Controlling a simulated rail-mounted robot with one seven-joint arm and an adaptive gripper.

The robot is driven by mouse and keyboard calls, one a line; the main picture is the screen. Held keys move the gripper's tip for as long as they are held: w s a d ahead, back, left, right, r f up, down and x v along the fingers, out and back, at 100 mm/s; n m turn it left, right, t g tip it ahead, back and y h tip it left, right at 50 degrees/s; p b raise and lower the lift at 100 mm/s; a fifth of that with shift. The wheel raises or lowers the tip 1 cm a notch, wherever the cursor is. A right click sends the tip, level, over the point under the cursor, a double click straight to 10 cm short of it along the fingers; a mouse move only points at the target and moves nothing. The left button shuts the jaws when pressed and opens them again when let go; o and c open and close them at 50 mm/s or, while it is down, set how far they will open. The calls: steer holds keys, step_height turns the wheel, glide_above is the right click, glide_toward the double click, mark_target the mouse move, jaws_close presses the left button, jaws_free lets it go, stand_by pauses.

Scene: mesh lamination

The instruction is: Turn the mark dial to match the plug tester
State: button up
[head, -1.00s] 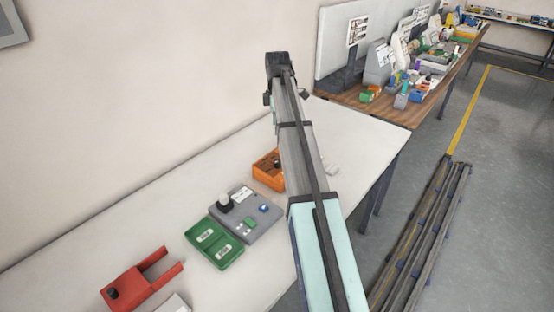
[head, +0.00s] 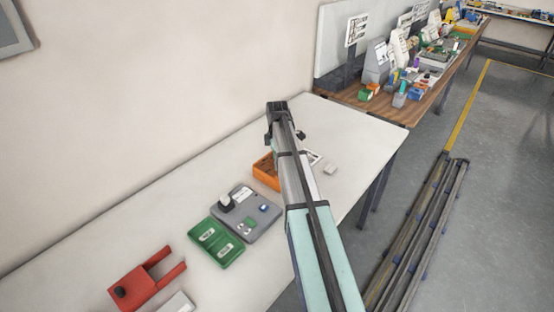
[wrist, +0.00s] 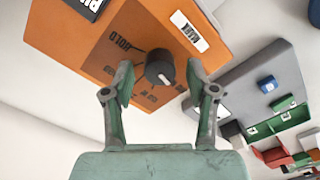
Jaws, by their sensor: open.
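The mark dial (wrist: 160,66) is a round black knob on the face of an orange box (wrist: 75,38). A small white mark shows on its lower part in the wrist view. Dark printed words surround it; one looks like HOLD, the others are too small to read. My gripper (wrist: 161,77) is open, with one finger on each side of the dial; I cannot tell whether they touch it. In the head view the orange box (head: 264,171) is partly hidden by my arm, and my fingers cannot be made out. No plug tester can be identified by its label.
A grey device (head: 263,221) with a white-and-black block and small coloured parts stands beside a green two-part tray (head: 229,253). A red forked holder (head: 136,287) lies farther left. The table's right end is clear.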

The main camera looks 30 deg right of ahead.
steer(key=shift+f, duration=0.25)
jaws_close()
